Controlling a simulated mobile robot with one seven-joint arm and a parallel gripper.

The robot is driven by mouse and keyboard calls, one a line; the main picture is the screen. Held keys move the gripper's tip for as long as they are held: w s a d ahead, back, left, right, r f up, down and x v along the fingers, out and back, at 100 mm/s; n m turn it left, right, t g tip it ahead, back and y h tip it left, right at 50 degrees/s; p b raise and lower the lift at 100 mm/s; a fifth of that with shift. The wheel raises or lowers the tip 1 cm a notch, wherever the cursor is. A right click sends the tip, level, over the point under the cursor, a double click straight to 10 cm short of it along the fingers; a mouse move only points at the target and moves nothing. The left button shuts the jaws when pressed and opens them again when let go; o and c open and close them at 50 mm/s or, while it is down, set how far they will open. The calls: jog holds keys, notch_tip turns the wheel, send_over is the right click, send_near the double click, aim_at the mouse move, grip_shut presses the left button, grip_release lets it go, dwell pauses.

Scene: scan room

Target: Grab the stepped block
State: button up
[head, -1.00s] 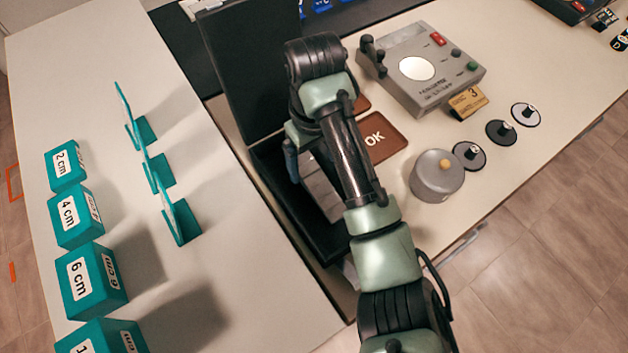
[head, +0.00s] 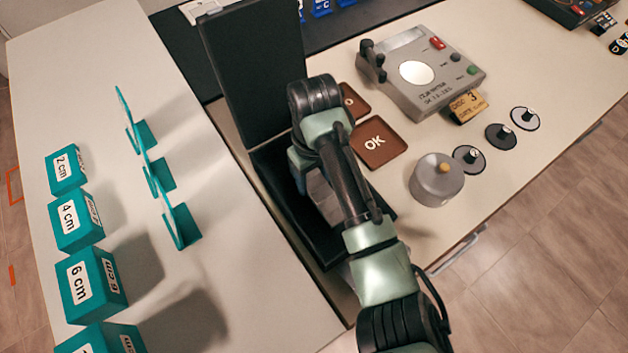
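A grey block-like piece (head: 322,197), which looks like the stepped block, is in the lower half of the open black case (head: 262,172). My forearm covers much of it, so its steps do not show clearly. My gripper (head: 299,178) points down over the case beside the grey piece's upper left end. Its fingertips are hidden behind my own arm, so I cannot tell whether they are open or touch the piece.
Brown trays (head: 378,142), one marked OK, lie right of the case. A grey cylinder (head: 437,180), several discs (head: 501,137) and a grey instrument (head: 422,72) stand farther right. Teal marked blocks (head: 90,285) and thin teal stands (head: 182,227) occupy the left table.

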grip_shut()
jog(key=shift+r, duration=0.1)
